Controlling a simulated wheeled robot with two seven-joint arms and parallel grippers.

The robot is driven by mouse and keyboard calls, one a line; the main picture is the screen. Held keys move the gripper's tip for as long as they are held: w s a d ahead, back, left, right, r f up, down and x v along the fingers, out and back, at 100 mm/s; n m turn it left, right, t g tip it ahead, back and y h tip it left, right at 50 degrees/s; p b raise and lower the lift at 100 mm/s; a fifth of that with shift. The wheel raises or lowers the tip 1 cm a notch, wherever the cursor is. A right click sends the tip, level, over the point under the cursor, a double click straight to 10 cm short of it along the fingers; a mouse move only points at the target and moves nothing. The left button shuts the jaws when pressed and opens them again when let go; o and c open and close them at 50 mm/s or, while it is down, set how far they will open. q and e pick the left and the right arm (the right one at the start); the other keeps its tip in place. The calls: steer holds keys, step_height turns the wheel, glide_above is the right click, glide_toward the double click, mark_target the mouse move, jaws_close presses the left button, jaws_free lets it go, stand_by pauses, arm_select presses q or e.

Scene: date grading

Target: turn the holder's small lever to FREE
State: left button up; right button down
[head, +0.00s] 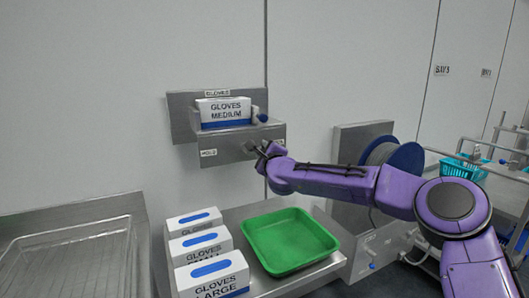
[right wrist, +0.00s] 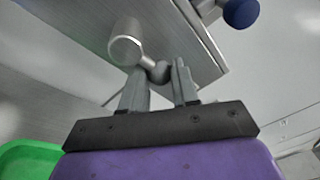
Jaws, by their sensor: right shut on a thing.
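The grey metal holder (head: 240,137) is fixed to the wall and carries a box of medium gloves (head: 224,111). A HOLD label (head: 208,153) shows on the left of its front face; I cannot see a FREE label. My right gripper (head: 262,151) is at the front face's right part, hiding most of the lever there. In the right wrist view, the small lever (right wrist: 125,47) has a round grey hub and a short arm ending in a ball. My right gripper (right wrist: 160,78) is shut on the lever's ball end. My left gripper is not in view.
A blue knob (head: 262,118) sits at the holder's right end, just above my gripper; it also shows in the right wrist view (right wrist: 240,12). Below are a green tray (head: 290,240) and several glove boxes (head: 212,272) on a steel bench.

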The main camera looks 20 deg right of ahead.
steer(key=shift+r+m, duration=0.3)
steer(key=shift+m, duration=0.1)
steer(key=c, duration=0.9)
jaws_free()
steer(key=shift+c, duration=0.2)
steer(key=shift+o, duration=0.4)
steer(key=shift+w+a+f, duration=0.1)
steer(key=shift+a, duration=0.05)
steer(key=s+a+b, duration=0.1)
steer(key=s+b, duration=0.2)
steer(key=s, duration=0.7)
steer(key=shift+s+a, duration=0.2)
steer(key=shift+a, duration=0.15)
